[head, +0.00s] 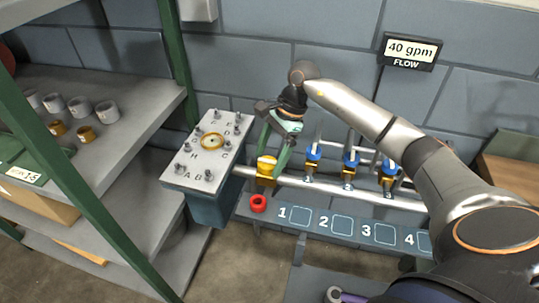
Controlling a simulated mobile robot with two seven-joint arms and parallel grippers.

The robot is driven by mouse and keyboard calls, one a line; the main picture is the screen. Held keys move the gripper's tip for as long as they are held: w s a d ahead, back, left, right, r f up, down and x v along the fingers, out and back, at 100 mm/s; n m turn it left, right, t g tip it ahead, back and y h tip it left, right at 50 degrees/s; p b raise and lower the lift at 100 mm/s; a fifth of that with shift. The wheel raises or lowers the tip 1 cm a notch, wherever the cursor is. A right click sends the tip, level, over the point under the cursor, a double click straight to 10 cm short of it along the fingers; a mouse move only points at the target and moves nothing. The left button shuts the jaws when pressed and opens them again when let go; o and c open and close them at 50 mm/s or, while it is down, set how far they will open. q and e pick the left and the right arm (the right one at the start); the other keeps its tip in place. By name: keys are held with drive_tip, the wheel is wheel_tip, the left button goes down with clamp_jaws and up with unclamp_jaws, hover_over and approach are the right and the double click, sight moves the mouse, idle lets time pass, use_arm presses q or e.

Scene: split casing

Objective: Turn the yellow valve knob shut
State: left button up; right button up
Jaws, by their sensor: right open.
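The yellow valve knob (267,162) sits on top of a brass-coloured body at the left end of a silver pipe (325,188), beside the grey casing. My right gripper (268,158) reaches down from above with its green fingers apart at the knob. The fingers look to be on either side of it, but I cannot tell whether they touch it. The knob's far side is partly hidden by the fingers. My left gripper is not in view.
A bolted casing (205,165) with lettered studs stands left of the knob. Several blue-topped valves (351,159) line the pipe to the right. A flow sign (411,50) reads 40 gpm.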

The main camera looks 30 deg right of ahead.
drive_tip(key=c, duration=1.4)
